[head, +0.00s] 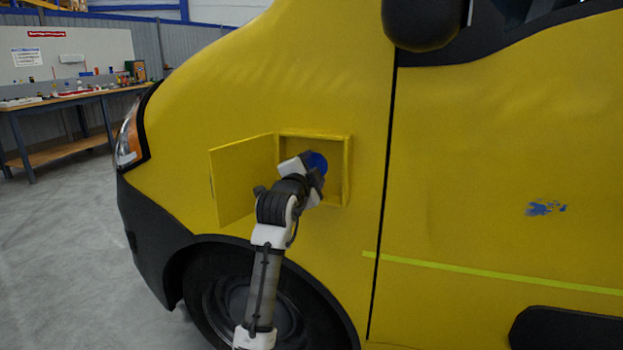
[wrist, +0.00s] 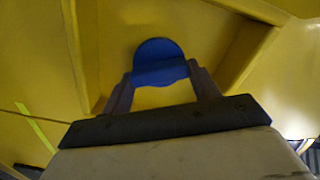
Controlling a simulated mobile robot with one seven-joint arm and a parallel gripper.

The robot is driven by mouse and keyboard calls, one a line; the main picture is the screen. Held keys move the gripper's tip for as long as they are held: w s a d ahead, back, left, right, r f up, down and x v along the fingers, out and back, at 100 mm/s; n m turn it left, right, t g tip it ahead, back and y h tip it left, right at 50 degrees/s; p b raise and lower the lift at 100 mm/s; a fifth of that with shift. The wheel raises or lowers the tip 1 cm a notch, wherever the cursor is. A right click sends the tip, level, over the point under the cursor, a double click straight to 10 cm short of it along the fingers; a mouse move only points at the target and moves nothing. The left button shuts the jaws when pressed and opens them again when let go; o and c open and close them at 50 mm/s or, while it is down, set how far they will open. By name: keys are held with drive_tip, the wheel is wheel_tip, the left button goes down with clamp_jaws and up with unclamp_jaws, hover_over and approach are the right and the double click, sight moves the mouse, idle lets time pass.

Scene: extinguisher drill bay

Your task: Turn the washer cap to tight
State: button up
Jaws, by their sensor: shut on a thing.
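The blue washer cap (head: 317,162) sits inside a shallow yellow recess in the side of the yellow van. In the wrist view the cap (wrist: 158,60) shows as a blue disc with a darker blue band across its lower part. My gripper (wrist: 160,75) has one finger on each side of that band and is shut on it. In the head view my gripper (head: 318,178) reaches into the recess and hides part of the cap. I see no marking that tells how far the cap is turned.
The yellow hatch door (head: 240,180) stands open to the left of the recess frame (head: 344,170). The van's front wheel (head: 225,295) is below. A workbench (head: 70,100) stands far left, with clear grey floor before it.

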drive_tip(key=m+b, duration=0.2)
drive_tip(key=m, duration=0.3)
drive_tip(key=shift+f, duration=0.15)
drive_tip(key=shift+m, duration=0.3)
idle(0.3)
drive_tip(key=o, duration=1)
drive_tip(key=b+v, duration=0.2)
drive_tip(key=v, duration=1.2)
drive_tip(key=shift+r, duration=0.2)
